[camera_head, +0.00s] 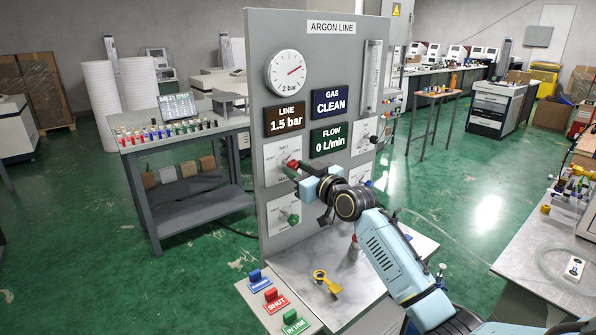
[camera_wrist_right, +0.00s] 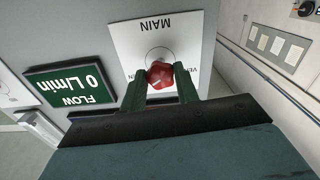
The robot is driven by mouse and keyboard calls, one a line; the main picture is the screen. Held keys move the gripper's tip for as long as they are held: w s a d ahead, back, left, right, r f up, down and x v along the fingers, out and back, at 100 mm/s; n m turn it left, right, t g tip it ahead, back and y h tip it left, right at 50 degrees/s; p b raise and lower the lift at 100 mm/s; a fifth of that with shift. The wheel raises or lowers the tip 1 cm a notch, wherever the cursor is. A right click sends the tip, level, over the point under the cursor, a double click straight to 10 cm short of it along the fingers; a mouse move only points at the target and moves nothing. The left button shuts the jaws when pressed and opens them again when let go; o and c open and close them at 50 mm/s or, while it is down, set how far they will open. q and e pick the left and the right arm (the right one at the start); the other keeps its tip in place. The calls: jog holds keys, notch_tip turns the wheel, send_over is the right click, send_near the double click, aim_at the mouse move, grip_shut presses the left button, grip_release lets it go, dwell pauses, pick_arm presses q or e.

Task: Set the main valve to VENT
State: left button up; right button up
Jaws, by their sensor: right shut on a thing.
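The main valve is a red knob (camera_head: 292,165) on a white plate at the left of the grey ARGON LINE panel (camera_head: 330,70). The red knob (camera_wrist_right: 160,74) shows in the right wrist view, in front of the plate lettered MAIN (camera_wrist_right: 155,35), which appears upside down. My right gripper (camera_head: 299,174) reaches the plate from the right, with its two green fingers on either side of the knob, shut on it. The knob's exact pointing direction is hard to tell, and part of the plate's lettering is hidden by the fingers. My left gripper is not in view.
Displays read LINE 1.5 bar (camera_head: 284,119), GAS CLEAN (camera_head: 331,101) and FLOW 0 L/min (camera_head: 331,140). A green knob (camera_head: 294,219) sits below the main valve. A yellow tool (camera_head: 325,284) and coloured tags, including a red SHUT tag (camera_head: 275,300), lie in front of the panel.

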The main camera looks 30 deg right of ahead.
jog(key=shift+n, duration=1)
jog(key=n, duration=0.2)
jog(key=shift+n, duration=0.4)
jog(key=n+p, duration=0.2)
jog(key=n, duration=0.5)
jog(key=shift+d+r+p, duration=0.1)
jog(key=shift+r+p, duration=0.05)
jog(key=shift+p, duration=0.25)
jog(key=n+p, duration=0.1)
jog(key=n, duration=0.4)
jog(key=shift+n, duration=0.3)
jog(key=n+p, duration=0.1)
jog(key=n, duration=0.4)
jog(key=shift+n+p, duration=0.3)
jog(key=shift+n, duration=0.4)
jog(key=o, duration=1)
jog(key=shift+c, duration=0.2)
